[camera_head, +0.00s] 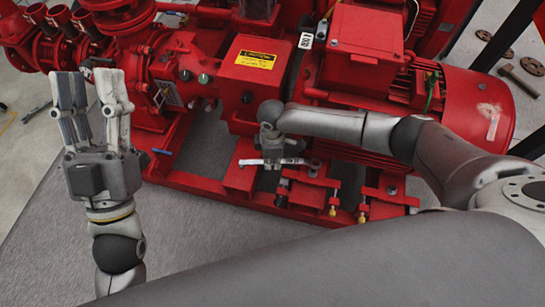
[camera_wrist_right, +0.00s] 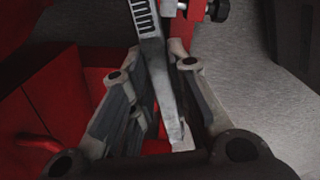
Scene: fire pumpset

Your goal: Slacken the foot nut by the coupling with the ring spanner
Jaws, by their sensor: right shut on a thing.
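The ring spanner (camera_head: 252,161) is a slim silver bar, lying crosswise low over the red baseframe in the head view. My right gripper (camera_head: 271,155) comes down over its middle and is shut on it. In the right wrist view the spanner (camera_wrist_right: 152,62) runs between the two fingers (camera_wrist_right: 163,95), up toward a dark knob and red parts. I cannot make out the foot nut by the coupling, nor whether the spanner's ring is around it. My left gripper (camera_head: 90,95) is open and empty, fingers up, at the left of the head view.
The red coupling guard (camera_head: 255,62) with a yellow caution label stands behind my right gripper. The red motor (camera_head: 462,108) is to the right, with red foot blocks (camera_head: 382,195) in front of it. Pump pipework (camera_head: 140,75) fills the upper left. Grey plate (camera_head: 70,215) is clear at left.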

